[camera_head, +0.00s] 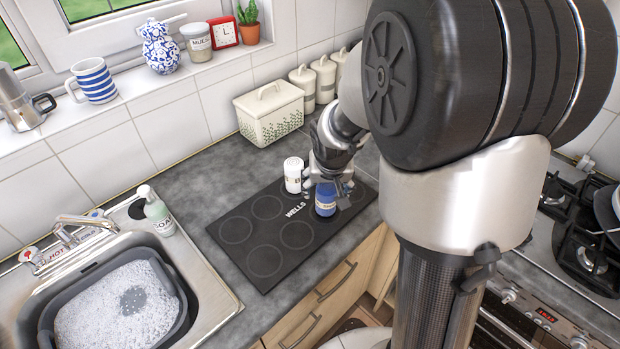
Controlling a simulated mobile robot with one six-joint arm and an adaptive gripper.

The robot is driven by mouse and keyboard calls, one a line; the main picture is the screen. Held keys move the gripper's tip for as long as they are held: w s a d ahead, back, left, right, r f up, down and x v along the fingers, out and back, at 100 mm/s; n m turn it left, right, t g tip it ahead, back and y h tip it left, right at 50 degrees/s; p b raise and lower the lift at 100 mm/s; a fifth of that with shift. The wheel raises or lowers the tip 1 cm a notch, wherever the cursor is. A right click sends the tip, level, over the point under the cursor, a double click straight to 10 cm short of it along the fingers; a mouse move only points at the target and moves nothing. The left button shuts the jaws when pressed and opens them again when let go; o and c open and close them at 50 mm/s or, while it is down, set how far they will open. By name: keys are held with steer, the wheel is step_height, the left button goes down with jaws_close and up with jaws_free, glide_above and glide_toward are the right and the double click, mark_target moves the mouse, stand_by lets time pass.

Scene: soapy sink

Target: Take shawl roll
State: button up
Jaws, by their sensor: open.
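I cannot make out anything that is clearly a shawl roll. A small blue cylinder (325,204) stands upright on the black mat marked WELLS (268,262), near its right end. A small white cylinder (293,171) with a domed top stands upright just behind and left of it. My gripper (328,188) is open, with its fingers low over the blue cylinder and partly hiding its top. I cannot tell whether the fingers touch it. The gripper is close to the right side of the white cylinder.
A sink with a grey basin of suds (128,312) and a soap bottle (158,212) are at the left. A cream bin (268,115) and canisters (303,88) stand behind against the tiles. A gas hob (585,255) is at right. The mat's left part is clear.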

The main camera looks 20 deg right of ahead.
steer(key=x, duration=0.2)
steer(key=shift+w+f, duration=0.15)
steer(key=shift+f, duration=0.1)
steer(key=b+x, duration=0.2)
steer(key=x, duration=0.3)
steer(key=shift+d+f+b, duration=0.1)
steer(key=shift+f+b, duration=0.1)
steer(key=shift+b, duration=0.1)
steer(key=shift+r, duration=0.1)
steer(key=shift+c, duration=0.6)
steer(key=c, duration=1.2)
steer(key=shift+o, duration=0.2)
steer(key=shift+r, duration=0.1)
step_height(320, 180, up, 20)
steer(key=p, duration=0.6)
steer(key=shift+p, duration=0.3)
